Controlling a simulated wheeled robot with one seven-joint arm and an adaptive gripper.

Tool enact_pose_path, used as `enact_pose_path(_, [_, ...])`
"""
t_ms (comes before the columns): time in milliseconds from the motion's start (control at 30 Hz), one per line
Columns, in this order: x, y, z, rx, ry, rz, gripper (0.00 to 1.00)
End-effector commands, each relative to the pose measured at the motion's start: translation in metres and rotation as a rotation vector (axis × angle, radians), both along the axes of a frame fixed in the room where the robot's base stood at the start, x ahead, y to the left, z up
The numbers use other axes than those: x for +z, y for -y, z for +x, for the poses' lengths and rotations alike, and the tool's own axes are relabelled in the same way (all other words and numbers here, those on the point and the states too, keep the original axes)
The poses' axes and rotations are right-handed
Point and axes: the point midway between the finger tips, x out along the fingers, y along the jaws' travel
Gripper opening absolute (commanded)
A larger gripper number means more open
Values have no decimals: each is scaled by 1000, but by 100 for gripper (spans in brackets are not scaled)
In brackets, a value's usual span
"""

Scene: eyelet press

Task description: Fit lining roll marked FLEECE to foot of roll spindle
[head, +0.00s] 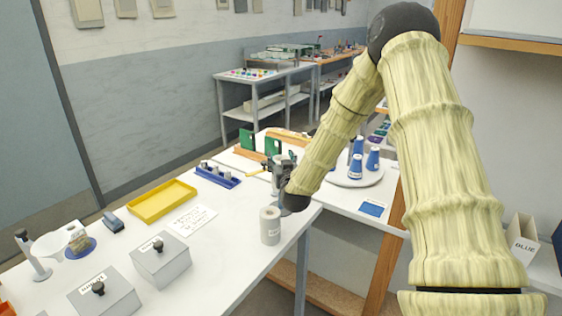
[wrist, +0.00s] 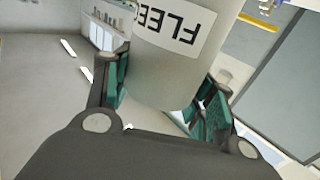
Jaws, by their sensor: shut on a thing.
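My gripper (wrist: 163,90) is shut on the roll, one green-padded finger on each side.
Two grey lidded boxes (head: 160,259), a yellow tray (head: 161,200), a white printed card (head: 193,219) and a blue rack (head: 218,175) are on the table. Blue cones stand on a round tray (head: 353,181) at right. A small grey stand (head: 32,256) is far left.

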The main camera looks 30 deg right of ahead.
Motion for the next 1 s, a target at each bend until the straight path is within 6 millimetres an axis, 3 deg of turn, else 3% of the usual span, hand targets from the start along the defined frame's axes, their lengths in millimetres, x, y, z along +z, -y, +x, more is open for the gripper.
enact_pose_path(1000, [-16,0,0,0,0,0,13])
